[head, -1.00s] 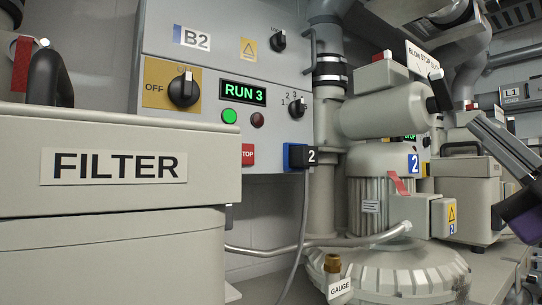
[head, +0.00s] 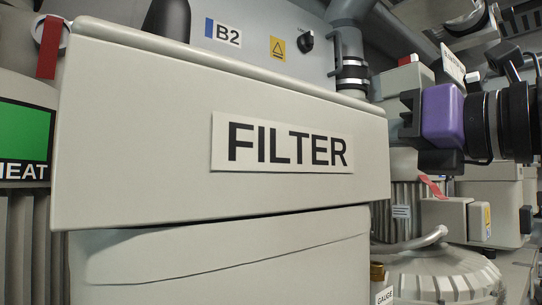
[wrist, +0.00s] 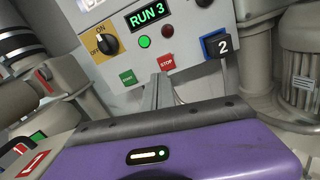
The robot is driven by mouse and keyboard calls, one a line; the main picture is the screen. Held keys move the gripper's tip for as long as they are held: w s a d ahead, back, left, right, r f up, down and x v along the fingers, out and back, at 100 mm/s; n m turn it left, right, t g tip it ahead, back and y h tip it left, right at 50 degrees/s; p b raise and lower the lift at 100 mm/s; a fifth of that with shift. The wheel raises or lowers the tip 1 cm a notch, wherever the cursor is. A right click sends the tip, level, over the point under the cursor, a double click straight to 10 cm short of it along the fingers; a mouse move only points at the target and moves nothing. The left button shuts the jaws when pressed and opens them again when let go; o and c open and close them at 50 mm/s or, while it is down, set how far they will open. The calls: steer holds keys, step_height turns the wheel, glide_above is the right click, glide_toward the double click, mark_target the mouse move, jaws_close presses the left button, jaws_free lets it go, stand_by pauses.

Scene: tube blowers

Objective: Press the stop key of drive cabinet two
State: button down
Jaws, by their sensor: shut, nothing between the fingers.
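The grey drive cabinet with the B2 label (head: 285,18) stands at the back in the head view; its lower panel is hidden behind the filter box. A green key (wrist: 128,77) sits left of the STOP key. My gripper (head: 400,118), with a purple body, is at the right in the head view. Its fingers (wrist: 159,78) are shut and empty, pointing toward the panel just below the STOP key. I cannot tell whether they touch it.
A large filter box (head: 140,140) fills the head view's front. A ribbed motor (wrist: 303,55) stands to the right.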

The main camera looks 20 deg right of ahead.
steer(key=shift+d+f+n, duration=0.25)
steer(key=shift+f+n, duration=0.35)
steer(key=shift+n, duration=0.2)
steer(key=shift+w, duration=0.15)
steer(key=p+x, duration=0.3)
steer(key=x, duration=1)
steer(key=shift+w+f+p, duration=0.3)
steer(key=shift+w+p, duration=0.05)
steer(key=shift+w, duration=0.05)
